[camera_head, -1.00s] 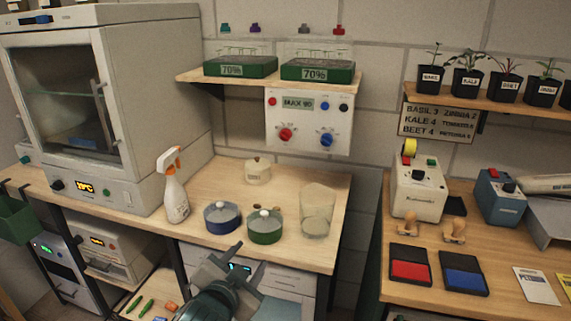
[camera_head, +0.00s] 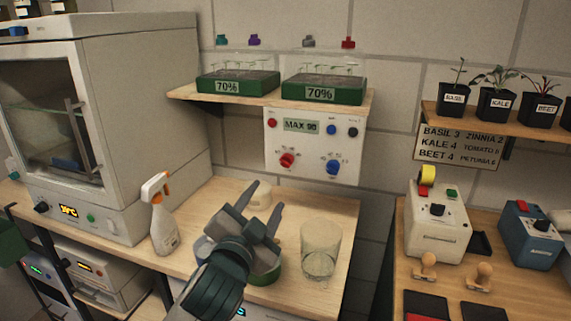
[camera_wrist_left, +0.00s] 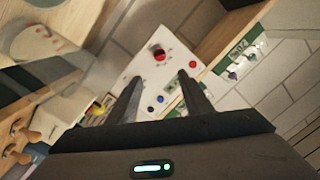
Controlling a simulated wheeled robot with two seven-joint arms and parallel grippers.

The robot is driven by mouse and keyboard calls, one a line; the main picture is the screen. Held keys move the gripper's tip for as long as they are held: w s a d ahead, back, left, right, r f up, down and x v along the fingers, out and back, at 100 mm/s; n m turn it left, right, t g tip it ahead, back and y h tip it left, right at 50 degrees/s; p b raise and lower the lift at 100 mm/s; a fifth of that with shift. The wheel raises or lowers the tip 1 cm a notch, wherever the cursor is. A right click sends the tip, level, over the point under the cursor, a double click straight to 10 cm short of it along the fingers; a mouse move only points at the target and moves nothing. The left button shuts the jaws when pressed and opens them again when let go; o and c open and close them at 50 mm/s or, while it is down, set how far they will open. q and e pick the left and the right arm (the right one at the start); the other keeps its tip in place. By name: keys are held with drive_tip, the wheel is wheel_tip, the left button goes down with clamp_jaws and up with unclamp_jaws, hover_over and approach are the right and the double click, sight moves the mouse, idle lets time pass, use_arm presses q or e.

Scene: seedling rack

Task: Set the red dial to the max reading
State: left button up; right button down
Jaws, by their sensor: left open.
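The red dial (camera_head: 287,160) is on the lower left of a white control panel (camera_head: 310,172) on the wall, under the shelf. A display on the panel (camera_head: 301,126) reads "MAX" and a number that looks like 90 or 98. A blue dial (camera_head: 333,167) sits to its right. My left gripper (camera_head: 264,198) is open and empty, over the bench, below and in front of the panel, apart from the red dial. In the left wrist view the red dial (camera_wrist_left: 159,54) shows beyond and between the fingers (camera_wrist_left: 158,88). My right gripper is not in view.
A spray bottle (camera_head: 163,222) and a clear beaker (camera_head: 320,250) stand on either side of my left arm. The wall shelf (camera_head: 243,100) with green seedling trays overhangs the panel.

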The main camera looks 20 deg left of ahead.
use_arm(q)
drive_tip(key=p, duration=0.1)
approach(285, 164)
drive_tip(key=w+p, duration=0.1)
drive_tip(key=w, duration=0.7)
drive_tip(key=shift+a, duration=0.2)
drive_tip(key=shift+w, duration=0.6)
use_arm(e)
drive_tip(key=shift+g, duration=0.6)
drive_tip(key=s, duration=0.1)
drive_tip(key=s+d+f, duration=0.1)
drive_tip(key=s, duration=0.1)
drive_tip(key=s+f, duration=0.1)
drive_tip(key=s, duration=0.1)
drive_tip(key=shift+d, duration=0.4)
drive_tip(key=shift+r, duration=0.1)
use_arm(q)
drive_tip(key=c, duration=1)
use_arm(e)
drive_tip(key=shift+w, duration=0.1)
